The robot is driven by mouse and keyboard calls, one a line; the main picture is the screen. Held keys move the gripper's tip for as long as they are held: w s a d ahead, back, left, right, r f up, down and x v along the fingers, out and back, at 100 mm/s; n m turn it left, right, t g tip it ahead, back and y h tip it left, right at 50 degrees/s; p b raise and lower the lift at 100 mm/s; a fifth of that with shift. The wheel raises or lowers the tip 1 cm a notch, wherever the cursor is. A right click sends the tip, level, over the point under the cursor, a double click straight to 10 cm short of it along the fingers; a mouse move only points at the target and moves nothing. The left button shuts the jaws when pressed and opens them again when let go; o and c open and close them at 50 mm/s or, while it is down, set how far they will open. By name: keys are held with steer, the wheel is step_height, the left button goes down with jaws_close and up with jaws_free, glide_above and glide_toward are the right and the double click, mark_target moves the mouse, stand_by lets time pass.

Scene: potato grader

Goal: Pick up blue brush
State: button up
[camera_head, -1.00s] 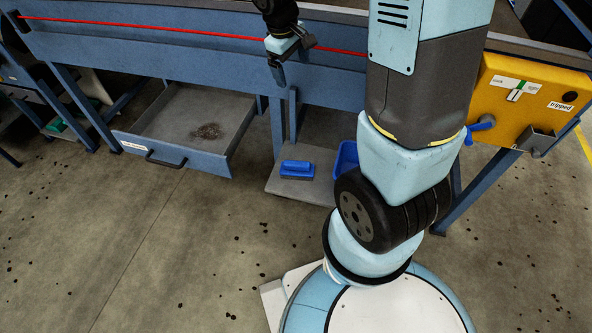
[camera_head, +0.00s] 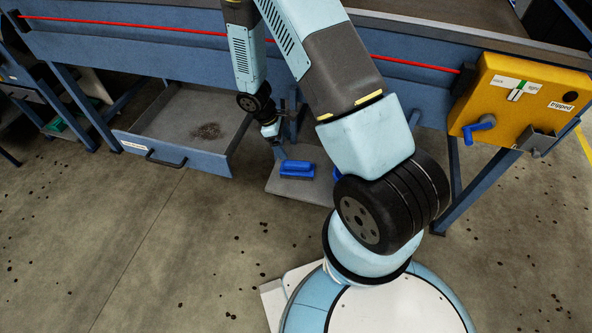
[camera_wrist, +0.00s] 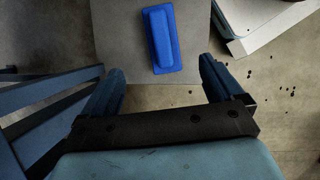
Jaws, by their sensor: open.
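The blue brush (camera_head: 297,169) lies on a flat grey board on the floor below the machine. In the wrist view the brush (camera_wrist: 162,39) lies on the board ahead of my gripper, with its long side running away from me. My gripper (camera_wrist: 158,82) is open and empty, with its two fingers spread wide on either side of the brush's line. In the head view my gripper (camera_head: 280,153) is just left of and above the brush, apart from it as far as I can tell.
The grey board (camera_head: 300,190) sits by the blue machine legs. An open drawer (camera_head: 190,125) with a dirt pile stands to the left. A yellow control box (camera_head: 525,98) is at the right. Blue frame bars (camera_wrist: 40,115) are at left in the wrist view.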

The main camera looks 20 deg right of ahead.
mark_target(296, 162)
steer(key=shift+x, duration=7.35)
steer(key=shift+c, duration=0.3)
steer(key=c, duration=1.1)
steer(key=shift+r, duration=0.15)
